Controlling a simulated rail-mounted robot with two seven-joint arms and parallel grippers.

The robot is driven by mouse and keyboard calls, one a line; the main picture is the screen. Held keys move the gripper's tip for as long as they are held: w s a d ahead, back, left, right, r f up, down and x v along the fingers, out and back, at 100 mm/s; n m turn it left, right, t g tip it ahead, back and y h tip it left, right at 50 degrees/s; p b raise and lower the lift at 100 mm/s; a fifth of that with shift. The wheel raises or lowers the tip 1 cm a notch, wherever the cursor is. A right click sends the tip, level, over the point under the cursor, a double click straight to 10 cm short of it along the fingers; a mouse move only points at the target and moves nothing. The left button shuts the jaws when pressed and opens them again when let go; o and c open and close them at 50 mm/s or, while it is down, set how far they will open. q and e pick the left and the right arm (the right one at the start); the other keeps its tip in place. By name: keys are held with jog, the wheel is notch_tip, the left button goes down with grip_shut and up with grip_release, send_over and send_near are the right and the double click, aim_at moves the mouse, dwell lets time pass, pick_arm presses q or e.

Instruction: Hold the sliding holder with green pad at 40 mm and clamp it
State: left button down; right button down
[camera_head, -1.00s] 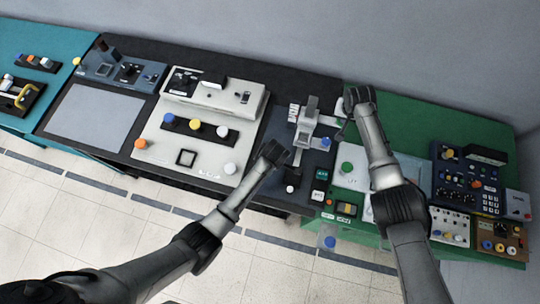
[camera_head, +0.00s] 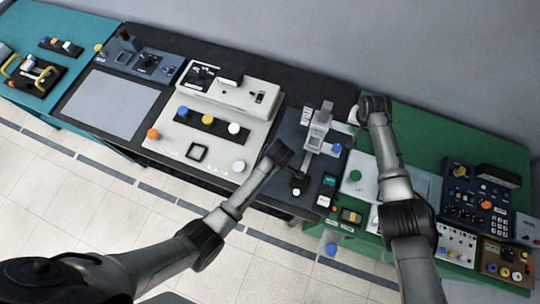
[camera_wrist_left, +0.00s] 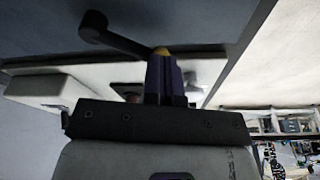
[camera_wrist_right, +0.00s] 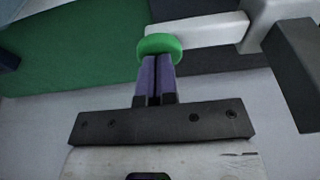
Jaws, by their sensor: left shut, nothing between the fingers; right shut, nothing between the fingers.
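The green pad (camera_wrist_right: 160,45) shows in the right wrist view as a round disc on the end of a white bar (camera_wrist_right: 205,31), which I take as the sliding holder. My right gripper (camera_wrist_right: 157,62) is shut and empty, its purple fingertips at the pad's near edge; contact is unclear. In the head view my right gripper (camera_head: 362,108) is right of the grey fixture (camera_head: 320,128) and hides the pad. My left gripper (camera_head: 281,149) is shut and empty, left of the fixture. In the left wrist view a black lever with a round knob (camera_wrist_left: 93,27) lies beyond its fingers (camera_wrist_left: 160,72).
A white-topped console (camera_head: 218,135) with coloured knobs stands left of the fixture. A green table (camera_head: 450,135) to the right holds a blue panel (camera_head: 470,188) and small boxes. A black knob (camera_head: 299,177) and a small green-lit box (camera_head: 328,183) sit at the front.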

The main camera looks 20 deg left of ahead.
pick_arm(q)
jog(key=shift+s+a+f, duration=0.1)
jog(key=shift+s+f, duration=0.05)
